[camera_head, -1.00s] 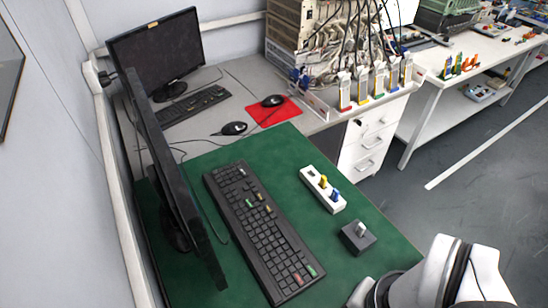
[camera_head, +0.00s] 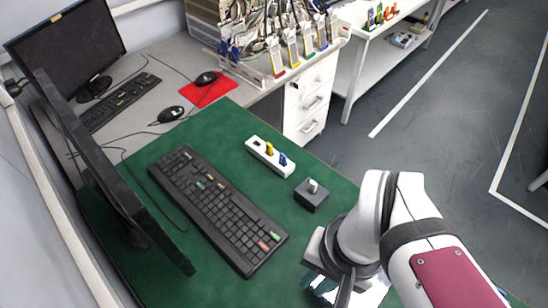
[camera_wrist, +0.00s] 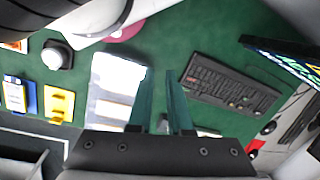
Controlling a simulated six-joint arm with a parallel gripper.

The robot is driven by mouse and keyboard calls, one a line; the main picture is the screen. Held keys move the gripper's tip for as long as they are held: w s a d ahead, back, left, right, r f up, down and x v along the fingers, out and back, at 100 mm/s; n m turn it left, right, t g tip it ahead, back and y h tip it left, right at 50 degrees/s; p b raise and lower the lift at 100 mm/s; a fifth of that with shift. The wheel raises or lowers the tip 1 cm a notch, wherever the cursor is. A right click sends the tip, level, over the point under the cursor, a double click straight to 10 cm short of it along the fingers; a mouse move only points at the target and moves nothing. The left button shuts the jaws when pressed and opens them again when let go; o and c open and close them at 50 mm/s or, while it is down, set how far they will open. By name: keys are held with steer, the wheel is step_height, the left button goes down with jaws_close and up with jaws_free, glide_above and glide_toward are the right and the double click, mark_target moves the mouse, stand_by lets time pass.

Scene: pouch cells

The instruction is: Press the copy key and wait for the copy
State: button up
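A black keyboard (camera_head: 218,210) lies on the green mat, with a few coloured keys: red and green at its near right end, yellow and others further along. I cannot read which is the copy key. In the wrist view the keyboard (camera_wrist: 232,84) lies beyond and right of the fingers. My gripper (camera_wrist: 161,75) has its two teal fingers apart with a narrow gap, and nothing is held between them. In the head view my gripper (camera_head: 338,284) is low, right of the keyboard's near end and apart from it; its fingertips are partly hidden. A black monitor (camera_head: 105,165) stands left of the keyboard, edge-on.
A white strip with yellow and blue plugs (camera_head: 270,157) and a dark box with a pale knob (camera_head: 311,196) stand right of the keyboard. A shiny pale plate (camera_wrist: 114,90) lies near my fingers. Bare green mat (camera_head: 185,275) lies before the keyboard.

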jaws_close()
stand_by(1.2)
steer(key=m+y, duration=0.4)
steer(key=y, duration=0.3)
glide_above(279, 236)
step_height(279, 236, down, 9)
steer(key=shift+w+r+t, duration=0.2)
steer(key=shift+w+t, duration=0.1)
steer(key=shift+t, duration=0.1)
steer(key=shift+d, duration=0.1)
steer(key=shift+f, duration=4.4)
